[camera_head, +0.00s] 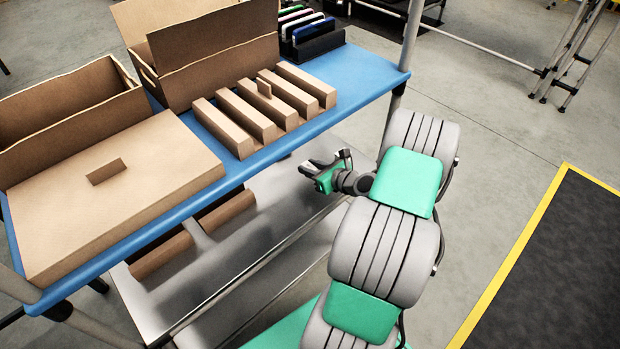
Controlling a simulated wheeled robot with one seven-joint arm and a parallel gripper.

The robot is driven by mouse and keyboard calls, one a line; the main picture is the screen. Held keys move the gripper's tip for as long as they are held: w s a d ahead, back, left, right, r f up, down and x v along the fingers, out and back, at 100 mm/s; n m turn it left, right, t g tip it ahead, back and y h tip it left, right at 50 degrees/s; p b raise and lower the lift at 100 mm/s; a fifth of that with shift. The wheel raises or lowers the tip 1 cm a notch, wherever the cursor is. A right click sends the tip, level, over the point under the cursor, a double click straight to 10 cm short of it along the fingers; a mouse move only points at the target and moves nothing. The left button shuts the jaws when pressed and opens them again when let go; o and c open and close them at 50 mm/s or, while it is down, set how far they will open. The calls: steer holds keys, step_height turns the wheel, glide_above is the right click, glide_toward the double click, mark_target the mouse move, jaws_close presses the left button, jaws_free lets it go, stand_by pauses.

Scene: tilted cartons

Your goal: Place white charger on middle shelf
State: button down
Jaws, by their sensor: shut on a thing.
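My gripper (326,168) is beside the front edge of the shelving unit, below the level of the blue top shelf (364,80). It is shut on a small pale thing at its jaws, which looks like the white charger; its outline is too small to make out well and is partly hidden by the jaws. The grey metal middle shelf (277,200) lies below the blue one, to the left of my gripper. Its back part is hidden under the top shelf.
Brown cartons (112,178) and a slotted brown holder (262,106) cover much of the top shelf. A black rack (318,42) with coloured devices stands at the back. Brown boxes (163,255) occupy the middle shelf's left part; its right part is clear. A post (400,95) stands near my arm.

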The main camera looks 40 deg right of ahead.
step_height(320, 180, down, 3)
steer(key=shift+s+f+b, duration=0.1)
steer(key=shift+b, duration=0.45)
steer(key=shift+r, duration=0.2)
steer(key=c, duration=1.1)
jaws_free()
steer(key=shift+f, duration=0.15)
steer(key=shift+s+r+p, duration=0.2)
steer(key=shift+r+p, duration=0.1)
steer(key=p+v, duration=0.3)
steer(key=v, duration=0.8)
steer(key=shift+w, duration=0.1)
steer(key=shift+s, duration=0.4)
